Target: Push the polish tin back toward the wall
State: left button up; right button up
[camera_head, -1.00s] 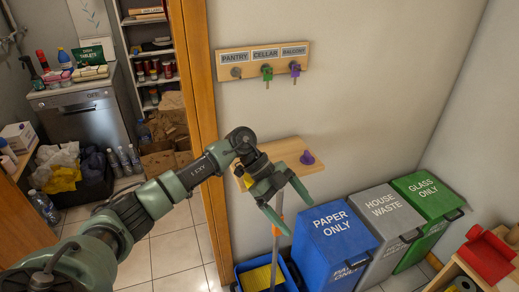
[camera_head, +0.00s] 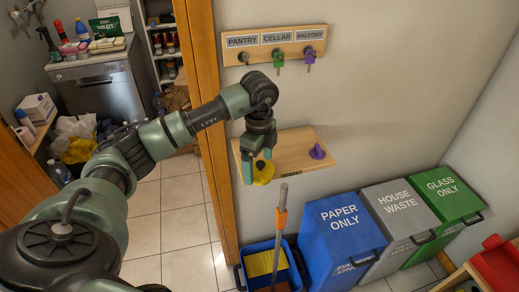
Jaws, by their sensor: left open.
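The polish tin appears to be the round yellow object (camera_head: 264,174) at the left part of the small wooden wall shelf (camera_head: 298,160), near its front edge. My left gripper (camera_head: 257,168) points down over the tin, open, with its green fingers at the tin's left and back. The fingers hide part of the tin, and I cannot tell whether they touch it. My right gripper is out of view.
A purple knob-like object (camera_head: 317,152) stands on the shelf's right part. Above hangs a key rack (camera_head: 276,45) with several keys. Below are a blue bucket (camera_head: 240,275) with a mop handle (camera_head: 280,222) and blue (camera_head: 343,240), grey (camera_head: 403,222) and green (camera_head: 443,200) bins. The shelf's middle is clear.

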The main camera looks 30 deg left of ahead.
pick_arm(q)
jog(key=shift+w+f, duration=0.1)
jog(key=shift+f, duration=0.95)
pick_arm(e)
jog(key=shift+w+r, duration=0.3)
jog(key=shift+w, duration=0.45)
pick_arm(q)
jog(key=shift+c, duration=0.3)
